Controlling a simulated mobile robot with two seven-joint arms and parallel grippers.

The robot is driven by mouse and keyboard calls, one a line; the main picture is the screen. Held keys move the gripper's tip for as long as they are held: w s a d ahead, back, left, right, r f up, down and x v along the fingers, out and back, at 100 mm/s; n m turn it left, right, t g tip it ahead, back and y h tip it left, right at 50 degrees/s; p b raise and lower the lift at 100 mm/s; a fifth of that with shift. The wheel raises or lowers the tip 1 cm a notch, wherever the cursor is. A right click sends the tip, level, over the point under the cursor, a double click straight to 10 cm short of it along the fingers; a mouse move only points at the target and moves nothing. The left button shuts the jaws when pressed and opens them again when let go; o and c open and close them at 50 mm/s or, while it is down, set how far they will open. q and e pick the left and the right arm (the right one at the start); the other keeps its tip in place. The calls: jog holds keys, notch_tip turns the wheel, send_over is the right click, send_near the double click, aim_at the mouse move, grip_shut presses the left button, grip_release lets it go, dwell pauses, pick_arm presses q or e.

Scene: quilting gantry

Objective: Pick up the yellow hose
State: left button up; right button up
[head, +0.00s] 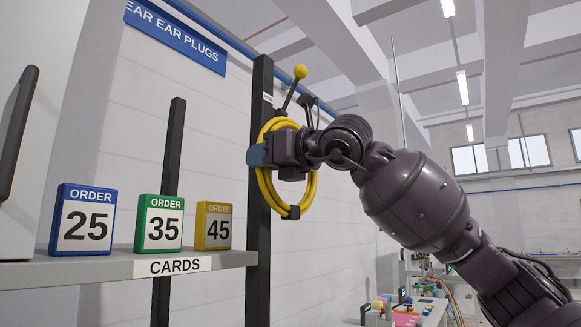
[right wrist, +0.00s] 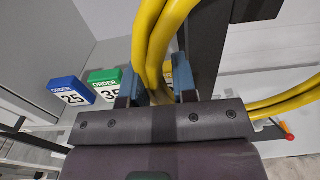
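The yellow hose (head: 311,188) is a coiled loop hanging at a dark upright post, just below a peg with a yellow ball tip (head: 300,71). A dark clip (head: 291,212) sits at the bottom of the coil. My right gripper (head: 256,155) reaches across the coil from the right. In the right wrist view, strands of the hose (right wrist: 152,45) pass between the two blue fingertips (right wrist: 158,88), which sit close against both sides. It looks shut on the hose. The contact itself is partly hidden. My left gripper is in neither view.
A shelf labelled CARDS (head: 120,268) holds a blue order card 25 (head: 84,220), a green card 35 (head: 160,223) and a yellow card 45 (head: 214,226), left of the dark post (head: 258,215). A bench with small items (head: 405,312) stands far back at lower right.

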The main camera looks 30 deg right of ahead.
grip_shut()
jog(key=shift+r, duration=0.15)
